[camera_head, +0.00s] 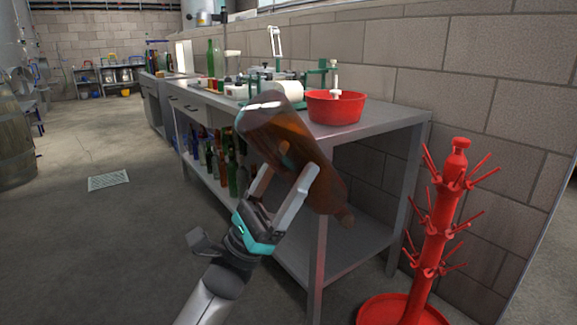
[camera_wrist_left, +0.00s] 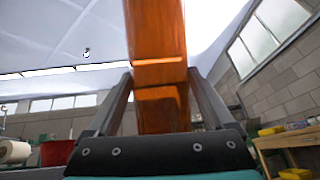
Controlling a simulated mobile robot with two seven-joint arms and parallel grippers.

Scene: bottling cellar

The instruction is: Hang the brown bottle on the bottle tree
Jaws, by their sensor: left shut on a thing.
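The brown bottle (camera_head: 272,128) is tilted in the air in the head view, its wide base at the upper left and its neck pointing down to the right. My left gripper (camera_head: 296,180) is shut on the bottle's body, with a finger on each side. In the left wrist view the bottle (camera_wrist_left: 158,60) rises between the two fingers (camera_wrist_left: 160,105). The red bottle tree (camera_head: 432,240) stands upright on the floor at the right, with pegs at several levels. The bottle is to the left of the tree and apart from it in the picture. My right gripper is not in view.
A grey metal workbench (camera_head: 385,125) stands behind the bottle, holding a red basin (camera_head: 336,107) and bottling gear. Several bottles (camera_head: 232,170) stand on its lower shelf. A block wall (camera_head: 480,70) runs behind the tree. The floor at left is open around a drain grate (camera_head: 108,180).

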